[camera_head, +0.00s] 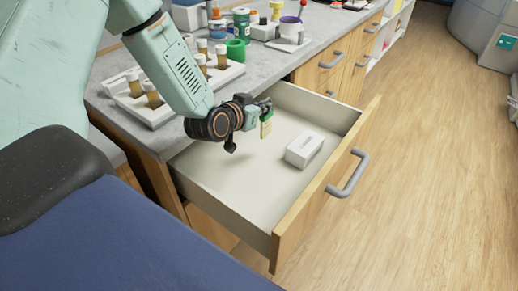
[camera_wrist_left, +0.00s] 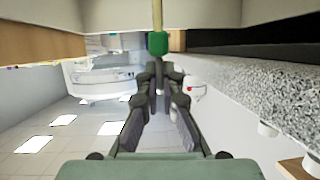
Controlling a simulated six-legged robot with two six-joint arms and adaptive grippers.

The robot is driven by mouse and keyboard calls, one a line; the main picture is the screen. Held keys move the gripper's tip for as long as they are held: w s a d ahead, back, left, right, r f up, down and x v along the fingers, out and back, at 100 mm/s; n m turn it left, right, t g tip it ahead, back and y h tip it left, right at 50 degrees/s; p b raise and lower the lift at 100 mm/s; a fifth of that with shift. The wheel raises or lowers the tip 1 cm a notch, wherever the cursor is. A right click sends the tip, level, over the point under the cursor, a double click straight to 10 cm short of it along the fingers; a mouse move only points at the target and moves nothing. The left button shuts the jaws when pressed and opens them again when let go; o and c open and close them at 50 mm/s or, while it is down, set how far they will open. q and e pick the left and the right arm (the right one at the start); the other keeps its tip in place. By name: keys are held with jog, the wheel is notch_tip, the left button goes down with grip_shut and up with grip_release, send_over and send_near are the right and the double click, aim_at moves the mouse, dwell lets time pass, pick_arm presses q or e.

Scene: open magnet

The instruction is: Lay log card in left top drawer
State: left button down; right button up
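The left top drawer (camera_head: 235,193) is pulled open below the counter, with a pale inside and a wooden front. My left gripper (camera_head: 262,106) is over the drawer's inside, towards its far side. It is shut on a small card (camera_head: 267,126), green at one end and cream at the other, which hangs down from the fingertips. In the left wrist view the fingers (camera_wrist_left: 158,75) close together, and the card (camera_wrist_left: 158,43) shows nearly edge-on just beyond them. The card appears to be above the drawer floor. My right gripper is not in view.
A white box (camera_head: 304,150) lies in the drawer near its front. The drawer floor left of the box is bare. On the counter (camera_head: 110,98) stand a white rack (camera_head: 150,113) with brown vials and a green cup (camera_head: 236,51). The drawer handle (camera_head: 349,174) sticks out.

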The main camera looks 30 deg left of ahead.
aim_at(262, 133)
pick_arm(q)
jog(key=f, duration=0.2)
jog(key=f+b, duration=0.1)
jog(key=f, duration=0.2)
jog(key=shift+w+f, duration=0.35)
jog(key=f, duration=0.1)
jog(key=f+b, duration=0.1)
jog(key=f, duration=0.1)
jog(key=shift+s+f+b, duration=0.1)
jog(key=shift+s+b, duration=0.15)
jog(key=shift+b, duration=0.1)
jog(key=shift+w+f, duration=0.25)
jog(key=shift+s, duration=0.25)
jog(key=c, duration=1.5)
grip_release()
jog(key=shift+w+f, duration=0.2)
jog(key=shift+s+r, duration=0.15)
jog(key=shift+r, duration=0.1)
